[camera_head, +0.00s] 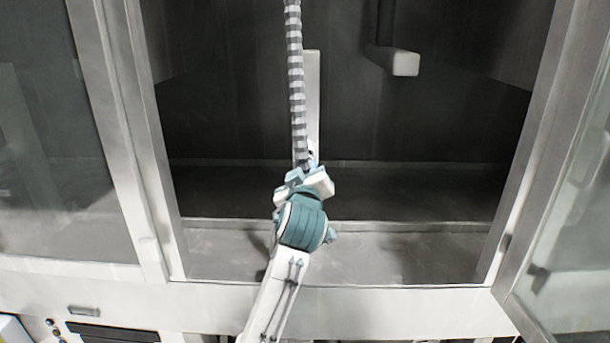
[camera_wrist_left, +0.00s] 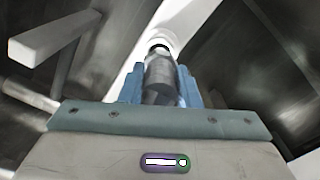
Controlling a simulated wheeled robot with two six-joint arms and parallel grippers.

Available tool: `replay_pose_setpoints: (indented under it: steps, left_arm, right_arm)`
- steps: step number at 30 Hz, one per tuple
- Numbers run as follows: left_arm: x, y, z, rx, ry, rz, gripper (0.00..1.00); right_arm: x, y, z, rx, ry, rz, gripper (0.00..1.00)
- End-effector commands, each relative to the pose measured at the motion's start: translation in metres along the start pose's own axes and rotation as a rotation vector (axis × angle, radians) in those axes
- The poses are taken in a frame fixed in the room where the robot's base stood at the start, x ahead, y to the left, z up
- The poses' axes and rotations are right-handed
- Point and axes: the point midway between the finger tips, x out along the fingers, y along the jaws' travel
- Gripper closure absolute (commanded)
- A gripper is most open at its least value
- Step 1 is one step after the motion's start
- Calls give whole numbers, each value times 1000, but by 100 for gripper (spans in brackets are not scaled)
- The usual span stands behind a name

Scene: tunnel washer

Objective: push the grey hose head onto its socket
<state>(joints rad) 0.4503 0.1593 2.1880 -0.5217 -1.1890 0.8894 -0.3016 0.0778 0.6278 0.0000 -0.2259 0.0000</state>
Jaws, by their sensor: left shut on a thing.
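The grey-and-white ribbed hose (camera_head: 296,75) hangs from the top of the head view down to my left gripper (camera_head: 306,170). In the left wrist view, the blue fingers of my left gripper (camera_wrist_left: 162,90) are shut around the grey hose head (camera_wrist_left: 161,80), one finger on each side. A dark ring and a pale ribbed part show just beyond the head. In the head view the gripper and wrist cover most of the hose head. I cannot make out the socket in either view. My right gripper is not in view.
A pale upright bar (camera_head: 313,95) stands just behind the hose. A white block (camera_head: 405,63) on a dark arm juts out at upper right inside the dark cabinet. Metal door frames (camera_head: 140,150) flank the opening, with a sill (camera_head: 380,300) below. Space right of my gripper is clear.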

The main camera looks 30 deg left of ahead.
Motion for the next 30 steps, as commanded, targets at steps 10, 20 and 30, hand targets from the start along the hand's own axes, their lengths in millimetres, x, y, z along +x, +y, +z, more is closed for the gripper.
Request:
replay_pose_setpoints:
  steps: [10, 20, 30]
  left_arm:
    - [5, 0, 0, 1, 0, 0, 95]
    - [10, 0, 0, 0, 1, 0, 95]
    - [14, 0, 0, 0, 1, 0, 95]
  right_arm:
    - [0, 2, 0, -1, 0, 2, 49]
    - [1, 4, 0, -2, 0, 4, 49]
    - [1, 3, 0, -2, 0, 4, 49]
